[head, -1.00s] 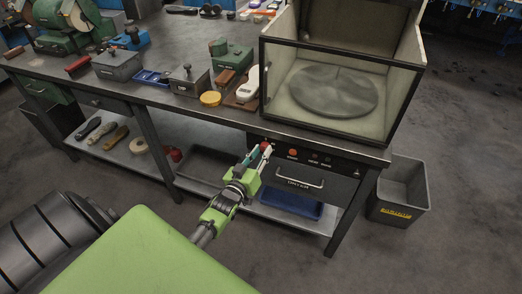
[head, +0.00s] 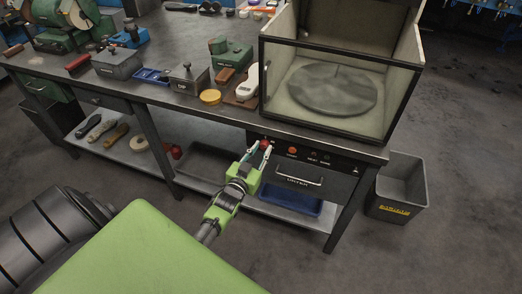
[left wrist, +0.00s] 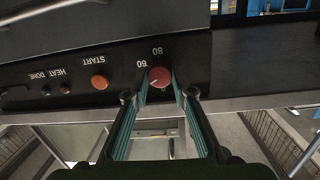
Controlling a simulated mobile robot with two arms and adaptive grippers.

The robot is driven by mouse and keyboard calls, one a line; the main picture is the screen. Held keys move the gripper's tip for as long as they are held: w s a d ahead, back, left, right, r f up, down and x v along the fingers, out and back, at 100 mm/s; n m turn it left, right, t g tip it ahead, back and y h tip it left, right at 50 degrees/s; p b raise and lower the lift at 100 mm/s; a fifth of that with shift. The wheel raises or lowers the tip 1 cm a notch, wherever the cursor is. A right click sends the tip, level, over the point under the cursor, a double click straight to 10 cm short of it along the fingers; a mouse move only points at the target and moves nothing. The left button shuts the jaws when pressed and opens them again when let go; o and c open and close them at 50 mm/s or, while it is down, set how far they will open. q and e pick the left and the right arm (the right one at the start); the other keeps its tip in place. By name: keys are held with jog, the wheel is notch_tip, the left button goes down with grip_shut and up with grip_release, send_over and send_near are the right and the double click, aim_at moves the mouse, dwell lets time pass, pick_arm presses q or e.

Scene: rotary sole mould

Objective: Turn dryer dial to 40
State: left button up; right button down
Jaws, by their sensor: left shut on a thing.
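The dryer dial is a round red knob (head: 265,145) on the dark control panel under the bench top. In the left wrist view the red dial (left wrist: 159,77) sits between the two teal fingers of my left gripper (left wrist: 159,83), which is shut on it. A pale pointer mark shows on the dial's face. The marks 60 and 80 appear upside down beside the dial; a 40 mark is not visible, and the fingers cover part of the surround. In the head view my left gripper (head: 259,153) reaches up to the dial from below. My right gripper is not in view.
The orange START button (left wrist: 99,82) is beside the dial, with HEAT and DONE lamps farther along the panel. A drawer with a handle (head: 300,180) is below. The glass-fronted chamber (head: 330,112) stands above. A grey bin (head: 405,200) is at the right.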

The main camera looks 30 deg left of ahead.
pick_arm(q)
jog(key=o, duration=1.1)
jog(key=shift+s, duration=0.1)
jog(key=f+v, duration=0.1)
jog(key=v, duration=1)
jog(key=shift+s+r, duration=0.4)
jog(key=shift+r, duration=0.05)
jog(key=shift+d+f, duration=0.1)
